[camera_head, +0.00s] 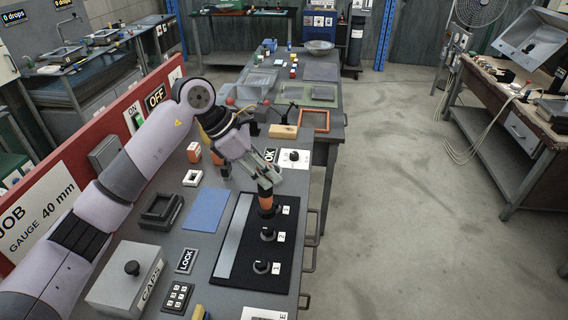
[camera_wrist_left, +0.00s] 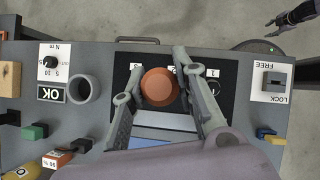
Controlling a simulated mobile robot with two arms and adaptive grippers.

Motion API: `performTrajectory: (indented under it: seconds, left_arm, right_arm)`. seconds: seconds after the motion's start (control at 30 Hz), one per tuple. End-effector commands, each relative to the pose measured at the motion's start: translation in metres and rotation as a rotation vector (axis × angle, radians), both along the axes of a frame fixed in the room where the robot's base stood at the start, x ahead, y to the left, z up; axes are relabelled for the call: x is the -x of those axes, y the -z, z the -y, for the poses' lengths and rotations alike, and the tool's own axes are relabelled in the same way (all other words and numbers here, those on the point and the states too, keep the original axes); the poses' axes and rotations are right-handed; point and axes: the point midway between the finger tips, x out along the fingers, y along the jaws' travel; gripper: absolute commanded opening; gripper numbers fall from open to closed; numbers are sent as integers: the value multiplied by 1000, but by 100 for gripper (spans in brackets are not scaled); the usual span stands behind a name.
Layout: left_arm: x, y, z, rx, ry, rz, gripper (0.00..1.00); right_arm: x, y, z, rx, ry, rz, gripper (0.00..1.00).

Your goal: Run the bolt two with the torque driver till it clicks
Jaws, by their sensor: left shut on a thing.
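My left gripper (camera_head: 264,181) is shut on the orange torque driver (camera_head: 266,199), which stands roughly upright at the far end of the black bolt panel (camera_head: 240,274), by label 3. Its lower tip is hidden, so I cannot tell whether it touches a bolt. Bolt two (camera_head: 268,234) is a dark knob beside label 2, nearer than the driver. Bolt one (camera_head: 262,267) is nearer still. In the left wrist view the driver's round orange top (camera_wrist_left: 159,86) sits between the two fingers. A dark gripper, likely my right one (camera_wrist_left: 291,18), shows at the top right corner; its jaws are unclear.
A torque dial (camera_wrist_left: 49,63), an OK plate (camera_wrist_left: 51,94) and an empty grey ring holder (camera_wrist_left: 83,88) lie beside the panel. A FREE/LOCK switch (camera_wrist_left: 276,80) is opposite. A blue sheet (camera_head: 207,210) and a CAPS box (camera_head: 126,277) are on the bench. Open floor lies right.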

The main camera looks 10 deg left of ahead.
Motion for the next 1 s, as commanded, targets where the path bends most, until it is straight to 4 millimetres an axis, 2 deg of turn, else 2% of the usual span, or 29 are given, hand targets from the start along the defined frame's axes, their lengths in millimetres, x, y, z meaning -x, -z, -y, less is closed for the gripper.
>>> performTrajectory:
  seconds: [0.33, 0.6, 1.0]
  left_arm:
    - [0, 17, -2, 1, 1, 1, 0]
    - [0, 36, -1, 1, 1, 2, 0]
    - [0, 39, -1, 1, 1, 2, 0]
  right_arm:
    - [12, 9, 9, 12, -3, -17, 40]
    - [11, 16, 13, 16, -5, -16, 40]
    - [8, 17, 10, 13, -3, -12, 40]
